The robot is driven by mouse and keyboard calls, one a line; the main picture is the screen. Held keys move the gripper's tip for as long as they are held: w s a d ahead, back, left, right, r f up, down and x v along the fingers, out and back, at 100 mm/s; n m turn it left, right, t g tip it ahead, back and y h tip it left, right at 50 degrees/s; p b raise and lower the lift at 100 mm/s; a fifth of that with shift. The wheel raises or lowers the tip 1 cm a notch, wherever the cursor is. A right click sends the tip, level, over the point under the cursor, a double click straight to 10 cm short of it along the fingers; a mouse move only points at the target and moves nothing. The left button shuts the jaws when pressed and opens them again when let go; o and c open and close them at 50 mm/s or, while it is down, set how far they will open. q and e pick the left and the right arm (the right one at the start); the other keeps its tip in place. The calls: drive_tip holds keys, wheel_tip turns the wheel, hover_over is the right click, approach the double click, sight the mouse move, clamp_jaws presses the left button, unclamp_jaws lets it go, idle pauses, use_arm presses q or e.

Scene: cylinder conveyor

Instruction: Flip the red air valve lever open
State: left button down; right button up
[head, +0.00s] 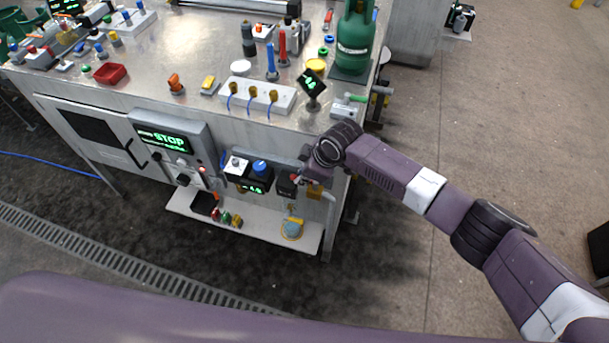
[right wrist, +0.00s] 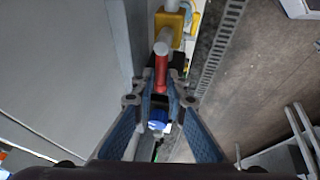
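The red valve lever (right wrist: 161,68) shows in the right wrist view as a short red bar, in line with the gap between my right gripper's fingertips (right wrist: 162,88). The fingers stand apart on either side of its near end; contact cannot be made out. A yellow-brass fitting (right wrist: 168,22) and a pale pipe lie beyond it. In the head view, my right gripper (head: 307,180) is at the right end of the bench's front panel, beside the brass valve body (head: 316,191). The lever is mostly hidden there. My left gripper is not in view.
A metal bench (head: 165,45) carries several parts and a green gas bottle (head: 355,38). A black-and-blue knob box (head: 258,177) is left of my right gripper. A lower shelf (head: 260,226) sits beneath.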

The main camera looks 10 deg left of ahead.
drive_tip(key=o, duration=0.3)
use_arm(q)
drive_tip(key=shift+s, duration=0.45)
use_arm(e)
drive_tip(key=v, duration=1.2)
